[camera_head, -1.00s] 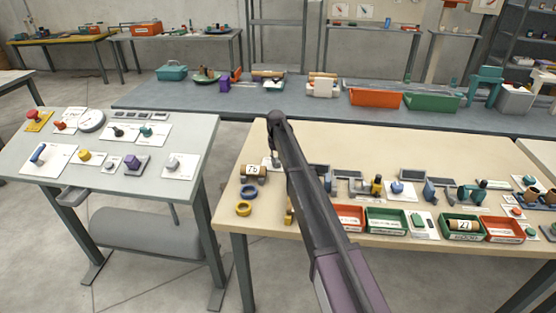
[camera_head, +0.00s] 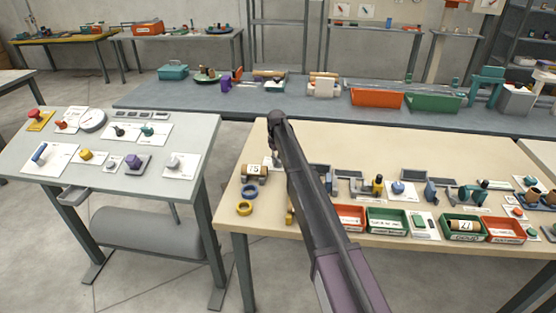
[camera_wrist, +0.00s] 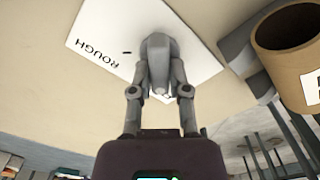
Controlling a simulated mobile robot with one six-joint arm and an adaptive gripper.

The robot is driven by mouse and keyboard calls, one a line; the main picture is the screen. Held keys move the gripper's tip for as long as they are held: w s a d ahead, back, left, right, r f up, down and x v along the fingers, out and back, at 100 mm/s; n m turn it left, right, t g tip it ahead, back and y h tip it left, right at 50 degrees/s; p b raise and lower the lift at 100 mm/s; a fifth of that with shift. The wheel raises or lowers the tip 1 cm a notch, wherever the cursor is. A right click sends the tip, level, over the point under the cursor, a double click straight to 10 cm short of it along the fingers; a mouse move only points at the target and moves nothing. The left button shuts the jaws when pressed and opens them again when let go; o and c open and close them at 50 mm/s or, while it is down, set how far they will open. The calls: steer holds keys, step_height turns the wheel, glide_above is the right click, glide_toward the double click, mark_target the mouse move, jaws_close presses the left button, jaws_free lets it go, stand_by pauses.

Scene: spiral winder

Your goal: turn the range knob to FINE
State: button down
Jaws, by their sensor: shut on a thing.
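In the wrist view, my gripper (camera_wrist: 158,75) has its two grey fingers drawn together over a white card (camera_wrist: 100,35). The card bears the word ROUGH, upside down, to the left of the fingers; no FINE mark can be read. A short dark mark lies on the card just left of the knob.
A brown roll on a grey holder (camera_wrist: 288,30) stands close to the right of the card; the roll also shows in the head view (camera_head: 254,170). Blue and yellow rings (camera_head: 246,200) lie in front. Trays and fixtures fill the table to the right.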

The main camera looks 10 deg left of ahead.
steer(key=c, duration=0.6)
jaws_free()
steer(key=shift+r, duration=0.1)
